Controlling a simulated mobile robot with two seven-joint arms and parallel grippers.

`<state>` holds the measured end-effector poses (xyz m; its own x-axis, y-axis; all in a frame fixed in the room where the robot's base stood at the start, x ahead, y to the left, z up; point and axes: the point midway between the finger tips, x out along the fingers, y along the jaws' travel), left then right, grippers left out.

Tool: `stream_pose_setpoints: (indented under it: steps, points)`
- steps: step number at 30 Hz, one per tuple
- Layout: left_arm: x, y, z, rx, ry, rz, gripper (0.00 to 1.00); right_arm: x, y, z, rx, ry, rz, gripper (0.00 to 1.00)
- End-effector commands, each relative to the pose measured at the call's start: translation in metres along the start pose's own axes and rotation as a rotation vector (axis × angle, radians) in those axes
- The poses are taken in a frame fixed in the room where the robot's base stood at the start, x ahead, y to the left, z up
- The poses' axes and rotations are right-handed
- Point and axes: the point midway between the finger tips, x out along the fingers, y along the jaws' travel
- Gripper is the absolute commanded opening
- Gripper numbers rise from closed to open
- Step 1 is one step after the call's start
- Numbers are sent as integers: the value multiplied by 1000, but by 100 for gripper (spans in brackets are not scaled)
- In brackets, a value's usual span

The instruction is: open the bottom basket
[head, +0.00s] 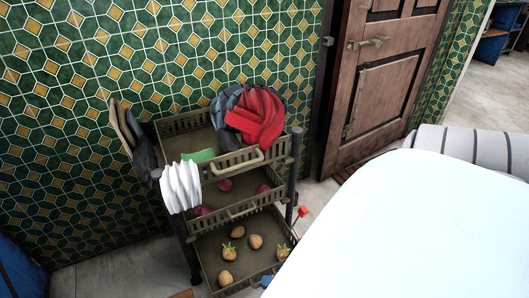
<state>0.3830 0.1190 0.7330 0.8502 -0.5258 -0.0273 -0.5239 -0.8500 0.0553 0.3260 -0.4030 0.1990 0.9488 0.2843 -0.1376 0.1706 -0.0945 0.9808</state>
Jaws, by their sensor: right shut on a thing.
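The bottom basket (208,274) is the lowest tier of an olive-green three-tier trolley. Its inside shows in front of the middle basket's rim, with several brown and orange round items in it. It appears to stick out forward from under the middle basket. My right gripper (267,281) is at the front of the bottom basket, shut on it. Only a small blue part shows there, and my white arm hides the rest and the basket's front right. My left gripper is not in view.
The middle basket (233,211) holds purple round items. The top basket (182,124) holds red and grey cloth and a green item. A white ribbed item (180,187) hangs on the trolley's left. A wooden door (385,95) stands behind right, and a tiled wall lies behind.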

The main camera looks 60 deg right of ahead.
Motion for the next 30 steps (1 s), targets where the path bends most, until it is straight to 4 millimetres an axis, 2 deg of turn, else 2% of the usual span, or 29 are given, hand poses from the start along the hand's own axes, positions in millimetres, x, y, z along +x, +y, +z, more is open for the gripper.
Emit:
stream_pose_setpoints:
  steps: [13,14,15,17,26,30]
  points:
    - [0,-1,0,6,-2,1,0,-2,0,-1,-1,1,-1,0]
    - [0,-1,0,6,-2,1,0,-2,0,-1,-1,1,-1,17]
    - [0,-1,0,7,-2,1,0,-2,0,-1,-1,1,-1,26]
    - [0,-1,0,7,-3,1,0,-2,0,-1,-1,1,0,38]
    - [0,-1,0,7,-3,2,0,-4,0,-1,0,0,-1,38]
    - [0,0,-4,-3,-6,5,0,-18,1,-1,0,0,-2,38]
